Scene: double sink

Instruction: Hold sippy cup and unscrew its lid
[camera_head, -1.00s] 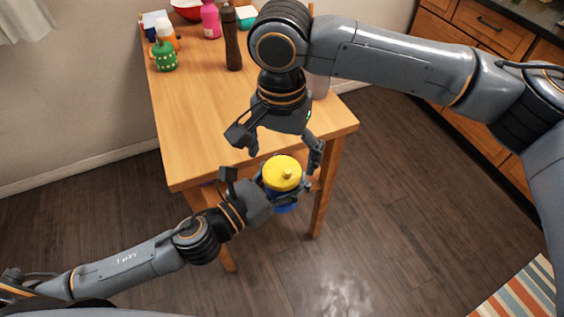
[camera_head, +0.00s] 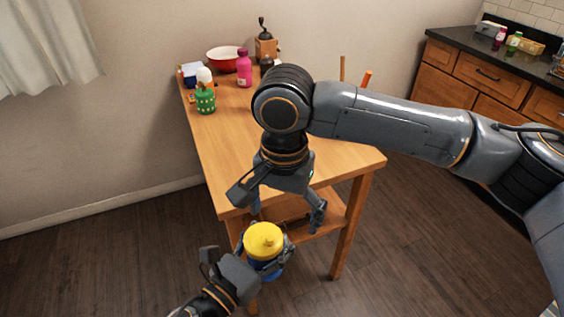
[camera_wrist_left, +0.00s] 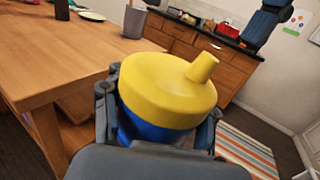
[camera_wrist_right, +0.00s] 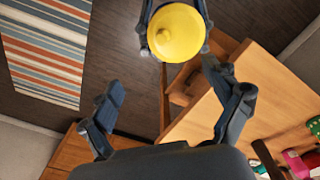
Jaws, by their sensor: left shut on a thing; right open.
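The sippy cup (camera_head: 268,267) has a blue body and a yellow lid (camera_head: 263,240) with a spout. The lid sits on the cup, which is upright. My left gripper (camera_head: 262,262) is shut around the blue body, in front of the table's near edge. In the left wrist view the lid (camera_wrist_left: 168,90) shows large above the blue body (camera_wrist_left: 150,130) between the fingers. My right gripper (camera_head: 288,212) is open and empty, pointing down above and behind the cup. In the right wrist view its fingers (camera_wrist_right: 165,110) are spread, and the lid (camera_wrist_right: 176,33) lies beyond them, apart from them.
The wooden table (camera_head: 225,150) stands just behind the cup. A counter (camera_head: 470,60) stands at the back right.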

